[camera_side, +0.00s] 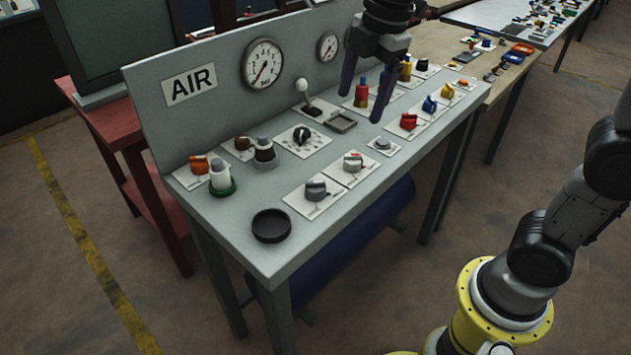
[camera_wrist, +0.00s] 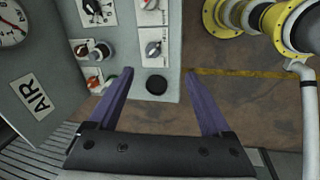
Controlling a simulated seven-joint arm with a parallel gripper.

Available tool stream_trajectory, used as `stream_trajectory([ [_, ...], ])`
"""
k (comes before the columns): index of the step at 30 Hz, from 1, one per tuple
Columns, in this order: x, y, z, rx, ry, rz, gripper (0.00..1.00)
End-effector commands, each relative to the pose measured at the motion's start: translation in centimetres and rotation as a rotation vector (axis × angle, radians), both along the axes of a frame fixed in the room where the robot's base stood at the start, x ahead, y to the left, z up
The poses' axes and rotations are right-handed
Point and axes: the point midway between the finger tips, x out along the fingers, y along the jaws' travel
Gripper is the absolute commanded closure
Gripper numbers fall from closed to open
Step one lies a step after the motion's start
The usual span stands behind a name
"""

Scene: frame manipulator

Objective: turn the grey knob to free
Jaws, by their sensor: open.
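Two grey knobs stand on white label plates near the bench's front edge. The nearer one (camera_side: 315,190) is dark grey; it also shows in the wrist view (camera_wrist: 152,50), just beyond the fingertips. The farther one (camera_side: 352,161) is lighter grey with a red mark on top. The label words are too small to read, so I cannot tell which position is free. My gripper (camera_side: 361,106) hangs above the far half of the bench, pointing down. Its two purple fingers are spread wide with nothing between them, as the wrist view also shows (camera_wrist: 159,71). It is apart from both grey knobs.
A black round dish (camera_side: 270,226) sits left of the grey knobs. A black selector (camera_side: 301,136), an orange knob (camera_side: 199,165), a white-knobbed lever (camera_side: 302,86) and a red knob (camera_side: 408,121) stand around. The upright AIR panel (camera_side: 205,115) with gauges closes the back.

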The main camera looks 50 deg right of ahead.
Motion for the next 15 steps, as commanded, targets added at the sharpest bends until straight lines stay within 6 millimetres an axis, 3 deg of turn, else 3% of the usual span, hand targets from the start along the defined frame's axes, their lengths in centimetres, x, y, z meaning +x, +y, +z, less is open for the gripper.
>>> stream_trajectory([
  [1, 1.9, 0.6, -1.0, -0.011, 0.037, 0.051, 0.17],
  [6, 5.9, 2.2, -4.3, -0.025, 0.123, 0.123, 0.17],
  [9, 7.0, 2.9, -6.2, -0.029, 0.161, 0.133, 0.17],
  [15, 7.2, 3.4, -8.3, -0.034, 0.204, 0.142, 0.17],
])
